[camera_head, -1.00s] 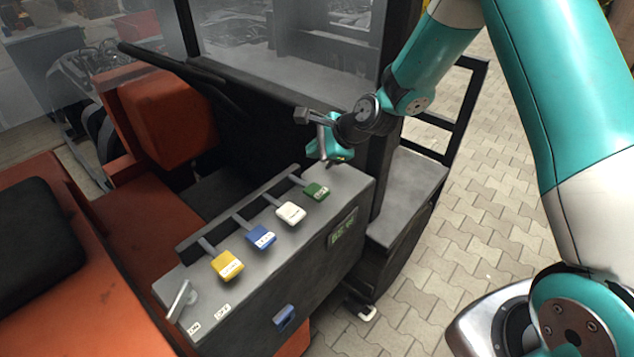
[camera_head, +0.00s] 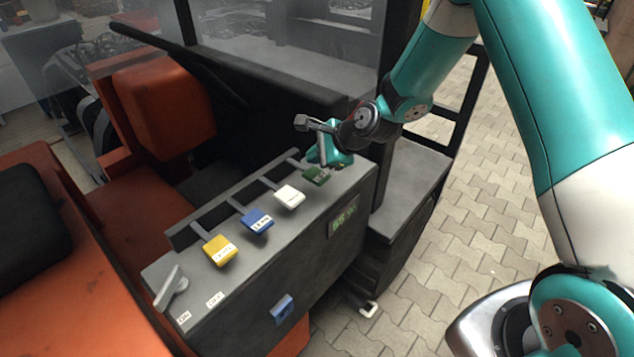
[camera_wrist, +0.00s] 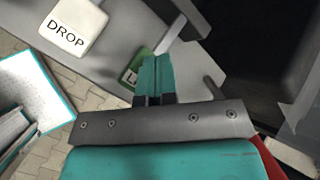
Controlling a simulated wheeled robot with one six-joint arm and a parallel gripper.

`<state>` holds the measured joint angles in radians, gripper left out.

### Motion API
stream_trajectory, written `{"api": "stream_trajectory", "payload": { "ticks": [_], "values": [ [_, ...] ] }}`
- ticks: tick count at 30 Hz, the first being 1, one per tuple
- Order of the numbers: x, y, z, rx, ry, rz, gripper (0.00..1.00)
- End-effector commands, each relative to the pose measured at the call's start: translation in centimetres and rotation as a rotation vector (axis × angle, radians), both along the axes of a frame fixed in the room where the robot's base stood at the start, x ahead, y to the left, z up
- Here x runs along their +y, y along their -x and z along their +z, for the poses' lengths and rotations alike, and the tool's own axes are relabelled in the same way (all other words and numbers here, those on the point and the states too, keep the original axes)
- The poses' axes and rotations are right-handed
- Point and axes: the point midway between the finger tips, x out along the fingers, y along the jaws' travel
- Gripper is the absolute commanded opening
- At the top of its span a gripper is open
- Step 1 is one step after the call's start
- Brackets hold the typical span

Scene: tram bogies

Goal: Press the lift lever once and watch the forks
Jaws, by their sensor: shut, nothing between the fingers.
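Several coloured levers stand in a row on the grey console (camera_head: 255,285): yellow (camera_head: 219,250), blue (camera_head: 257,219), white (camera_head: 289,196) and green (camera_head: 316,175). The white one reads DROP in the wrist view (camera_wrist: 73,27). The green one's label is too small or hidden to read, so I cannot tell by text which is the lift lever. My gripper (camera_head: 331,160) is shut and empty, right at the green lever. In the wrist view my fingertips (camera_wrist: 154,60) partly hide the green lever (camera_wrist: 136,64); contact cannot be told. No forks show.
A silver switch handle (camera_head: 171,287) with ON and OFF labels sits at the console's near left end. A green display (camera_head: 344,221) is on its side. A dark post (camera_head: 395,110) stands close behind my gripper. Paved floor (camera_head: 480,250) is free at the right.

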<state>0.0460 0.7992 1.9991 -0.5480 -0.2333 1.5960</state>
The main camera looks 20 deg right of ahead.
Motion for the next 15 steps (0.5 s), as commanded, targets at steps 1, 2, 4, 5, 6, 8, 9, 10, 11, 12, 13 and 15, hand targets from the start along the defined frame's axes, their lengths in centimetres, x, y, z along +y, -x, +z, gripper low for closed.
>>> {"api": "stream_trajectory", "payload": {
  "ticks": [1,2,4,5,6,8,9,10,11,12,13,15],
  "values": [
    [-0.01,-0.01,-0.94,0.000,0.000,0.000,0.00],
    [0.00,0.00,-1.16,0.000,0.000,0.000,0.00],
    [-0.01,0.00,-1.53,0.000,0.000,0.000,0.00],
    [-0.01,0.00,-1.61,0.000,0.000,0.000,0.00],
    [-0.01,0.00,-1.68,0.000,0.000,0.000,0.00],
    [-0.01,0.00,-1.68,0.000,0.000,0.000,0.00],
    [-0.01,-0.01,-1.65,0.000,0.000,0.000,0.00],
    [-0.01,-0.01,-1.63,0.000,0.000,0.000,0.00],
    [-0.01,0.00,-1.61,0.000,0.000,0.000,0.00],
    [0.00,0.00,-1.60,0.000,0.000,0.000,0.00],
    [0.00,0.00,-1.60,0.000,0.000,0.000,0.00],
    [-0.01,0.00,-1.60,0.000,0.000,0.000,0.00]
  ]
}}
